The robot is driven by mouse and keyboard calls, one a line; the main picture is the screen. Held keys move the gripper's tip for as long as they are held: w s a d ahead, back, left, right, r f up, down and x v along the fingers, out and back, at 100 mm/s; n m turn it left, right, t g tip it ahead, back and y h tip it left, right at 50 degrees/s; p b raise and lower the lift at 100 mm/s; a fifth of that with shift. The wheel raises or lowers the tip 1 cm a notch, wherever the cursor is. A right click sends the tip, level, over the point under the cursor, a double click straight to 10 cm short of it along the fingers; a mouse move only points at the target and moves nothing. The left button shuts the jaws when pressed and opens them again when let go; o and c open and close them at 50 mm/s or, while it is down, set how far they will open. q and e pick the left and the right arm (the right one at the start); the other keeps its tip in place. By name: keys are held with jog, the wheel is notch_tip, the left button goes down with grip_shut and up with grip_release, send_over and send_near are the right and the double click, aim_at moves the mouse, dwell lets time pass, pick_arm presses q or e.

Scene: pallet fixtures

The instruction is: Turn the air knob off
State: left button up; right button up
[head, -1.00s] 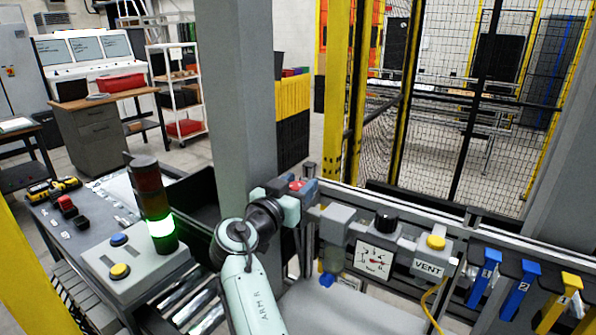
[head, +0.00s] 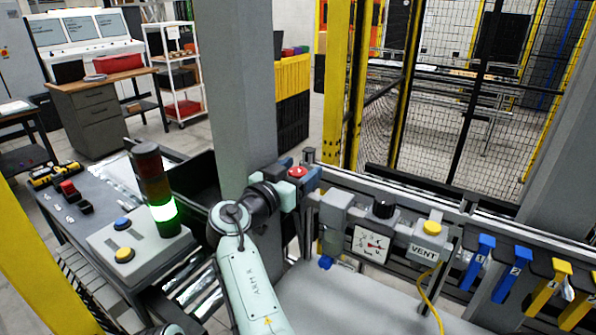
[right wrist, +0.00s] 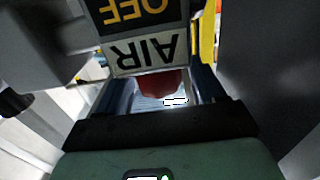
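In the right wrist view, the red knob (right wrist: 160,84) shows between two blue-grey fingers (right wrist: 160,95) that look apart, with light showing beside the knob. A firm grip is not visible. Upside-down AIR (right wrist: 145,53) and OFF (right wrist: 143,10) labels stand just beyond the knob. My left gripper is not in view.
Right of the knob are a grey filter unit (head: 336,209), a pressure gauge (head: 371,244), a black knob (head: 383,209) and a yellow VENT button (head: 432,228). A grey post (head: 235,90) rises behind my right arm. A lit green stack light (head: 163,211) stands at left.

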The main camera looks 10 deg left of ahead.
pick_arm(q)
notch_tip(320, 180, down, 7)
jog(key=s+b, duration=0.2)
jog(key=b, duration=0.4)
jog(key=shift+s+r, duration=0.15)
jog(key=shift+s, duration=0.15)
pick_arm(e)
jog(key=v, duration=1.3)
jog(key=shift+s, duration=0.15)
jog(key=shift+a, duration=0.1)
